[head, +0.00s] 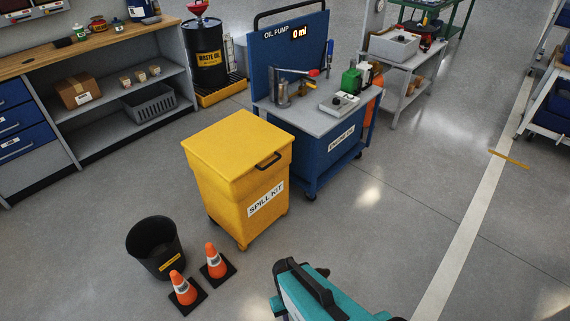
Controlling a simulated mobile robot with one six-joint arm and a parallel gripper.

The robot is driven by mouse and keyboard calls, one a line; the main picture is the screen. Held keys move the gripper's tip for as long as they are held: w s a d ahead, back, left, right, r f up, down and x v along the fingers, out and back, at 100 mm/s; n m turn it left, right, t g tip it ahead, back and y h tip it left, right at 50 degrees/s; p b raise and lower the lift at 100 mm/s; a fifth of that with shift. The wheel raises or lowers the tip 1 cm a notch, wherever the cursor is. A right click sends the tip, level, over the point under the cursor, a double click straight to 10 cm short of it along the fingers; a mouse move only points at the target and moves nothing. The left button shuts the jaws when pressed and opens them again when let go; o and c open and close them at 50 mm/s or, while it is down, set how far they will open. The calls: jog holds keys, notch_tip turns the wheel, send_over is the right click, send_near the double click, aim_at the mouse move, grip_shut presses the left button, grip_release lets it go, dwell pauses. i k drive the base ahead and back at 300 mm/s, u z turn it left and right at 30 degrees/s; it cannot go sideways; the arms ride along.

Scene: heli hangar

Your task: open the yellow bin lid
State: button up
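The yellow bin (228,190), labelled SPILL KIT, stands on the floor near the middle of the head view. Its flat yellow lid (234,143) is closed. A dark handle (268,161) is at the lid's front right edge. My gripper cannot be made out in this view. A teal body part with a black handle shows at the bottom, apart from the bin.
A black bucket (154,248) and two orange cones (183,288) (214,261) stand in front of the bin. A blue oil pump cart (328,155) is close behind it on the right. Open floor (385,215) lies to the right.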

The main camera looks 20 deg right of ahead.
aim_at(233, 146)
jog(key=z, duration=0.15)
jog(key=i, duration=0.2)
jog(key=u, duration=3.85)
jog(key=i, duration=0.15)
jog(key=z, duration=1.8)
jog(key=i, duration=0.55)
jog(key=u, duration=0.05)
